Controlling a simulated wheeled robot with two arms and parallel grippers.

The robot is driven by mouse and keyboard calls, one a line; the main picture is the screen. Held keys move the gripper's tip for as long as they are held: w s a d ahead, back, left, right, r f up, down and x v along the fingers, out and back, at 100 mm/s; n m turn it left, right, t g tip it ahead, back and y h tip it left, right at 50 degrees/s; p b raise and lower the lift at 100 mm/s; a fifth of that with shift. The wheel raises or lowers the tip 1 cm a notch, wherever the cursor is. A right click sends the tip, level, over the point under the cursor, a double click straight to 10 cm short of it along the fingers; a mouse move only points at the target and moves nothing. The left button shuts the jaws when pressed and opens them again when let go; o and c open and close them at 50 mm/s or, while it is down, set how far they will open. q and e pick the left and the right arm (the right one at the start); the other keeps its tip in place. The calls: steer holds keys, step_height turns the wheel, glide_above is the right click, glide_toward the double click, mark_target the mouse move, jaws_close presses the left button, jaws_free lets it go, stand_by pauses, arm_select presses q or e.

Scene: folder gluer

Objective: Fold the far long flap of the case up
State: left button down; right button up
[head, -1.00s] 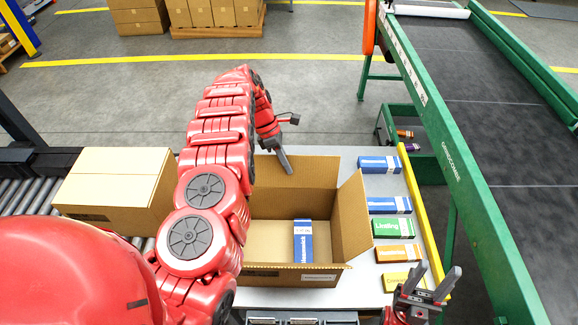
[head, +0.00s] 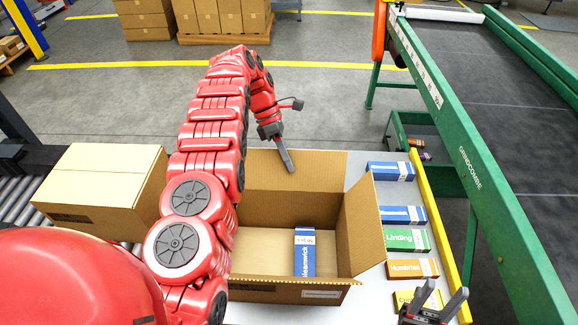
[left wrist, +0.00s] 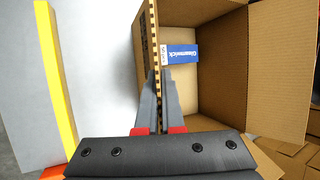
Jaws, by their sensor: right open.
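The open brown case (head: 270,290) stands on the table with a blue carton (head: 305,255) inside. Its far long flap (head: 325,165) rises from the far wall; its exact angle is hard to judge. My left gripper (head: 288,160) is at this flap, with one finger showing in front of it. In the left wrist view my left gripper's fingers (left wrist: 159,90) lie close together on both sides of the flap's thin corrugated edge (left wrist: 154,30), shut on it. My right gripper (head: 442,300) is open and empty, beside the case at the lower right.
Several small cartons, such as a green one (head: 407,240), line the table right of the case. A yellow rail (head: 437,225) and green conveyor (head: 455,140) lie beyond. A closed carton (head: 105,185) stands on the left on the roller conveyor (head: 15,215).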

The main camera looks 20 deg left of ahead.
arm_select(q)
steer(key=shift+f+b, duration=0.1)
steer(key=shift+b, duration=0.2)
steer(key=shift+w, duration=0.1)
steer(key=c, duration=1)
jaws_free()
steer(key=shift+c, duration=0.2)
